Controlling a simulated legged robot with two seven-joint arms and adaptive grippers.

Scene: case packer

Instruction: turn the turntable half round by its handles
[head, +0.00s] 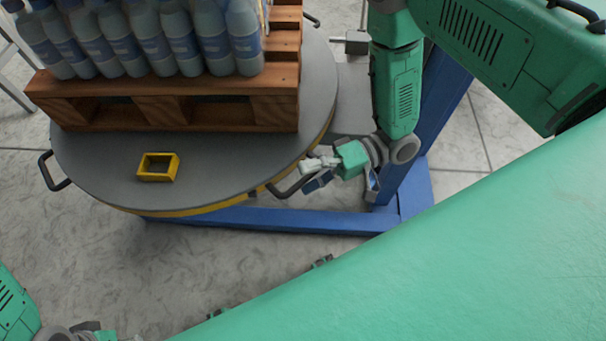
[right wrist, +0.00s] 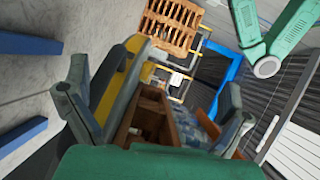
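The turntable (head: 100,165) is a grey round disc with a yellow rim, on the left and middle of the head view. Black bar handles stick out at its left edge (head: 55,172), its near right edge (head: 288,186) and its far right edge (head: 312,20). My right gripper (head: 314,174) is at the near right handle, its fingers close to the bar; I cannot tell whether they touch it. In the right wrist view its two fingers (right wrist: 155,112) are wide apart. My left gripper (head: 105,336) is at the bottom left, mostly cut off by the picture edge.
A wooden pallet (head: 180,112) loaded with several blue-labelled bottles (head: 155,45) stands on the turntable. A small yellow frame (head: 158,167) lies near its front. A blue floor frame (head: 290,220) runs below and up at the right. The floor in front is clear.

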